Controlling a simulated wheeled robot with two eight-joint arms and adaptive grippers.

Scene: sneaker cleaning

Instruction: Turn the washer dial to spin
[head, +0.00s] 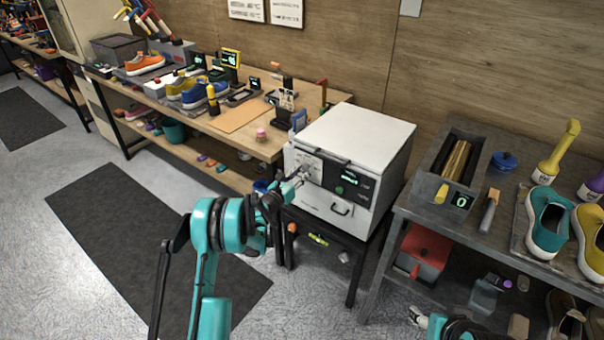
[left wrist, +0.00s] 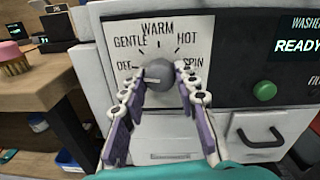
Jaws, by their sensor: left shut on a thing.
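The white washer (head: 357,135) stands on a dark stand in the middle of the head view. In the left wrist view its grey round dial (left wrist: 161,74) sits on a white panel marked OFF, GENTLE, WARM, HOT and SPIN. A pale pointer mark on the dial appears to face left, on the OFF side. My left gripper (head: 297,181) is at the washer's front panel. In the left wrist view the left gripper (left wrist: 160,84) is shut on the dial, one finger on each side. Part of my right gripper (head: 418,317) shows at the bottom of the head view; its jaw state is unclear.
The washer's display (left wrist: 297,46) reads READY, with a green button (left wrist: 264,91) and a drawer handle (left wrist: 259,136) below. A workbench (head: 230,125) with shoes and tools is at left. A grey table (head: 408,203) with a metal bin and sneakers is at right.

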